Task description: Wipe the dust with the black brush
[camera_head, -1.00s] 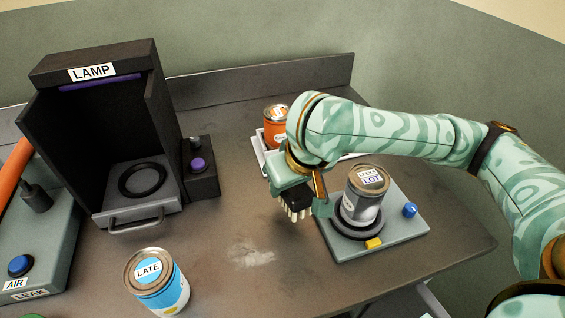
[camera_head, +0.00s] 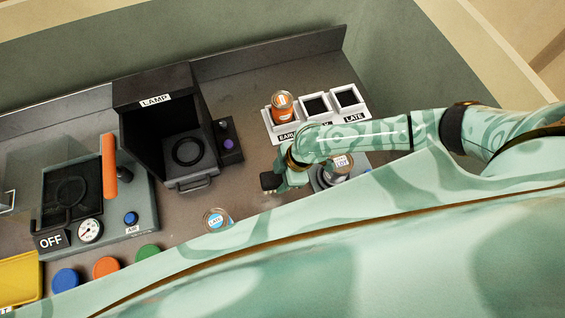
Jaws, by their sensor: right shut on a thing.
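The black brush (camera_head: 268,181) is in my right gripper (camera_head: 280,182), which is shut on it. The gripper and brush are low over the grey worktop, left of the can marked LOT (camera_head: 338,167). In this view I cannot make out the bristles or whether they touch the top. No dust patch can be made out now; a large pale green part of my body covers the front of the worktop. My left gripper is not in view.
A blue can marked LATE (camera_head: 216,220) stands left of the brush. The black LAMP booth (camera_head: 155,100) is at the back left. An orange can (camera_head: 282,106) sits in the white tray (camera_head: 266,120) behind my right arm. A grey machine (camera_head: 140,215) stands at left.

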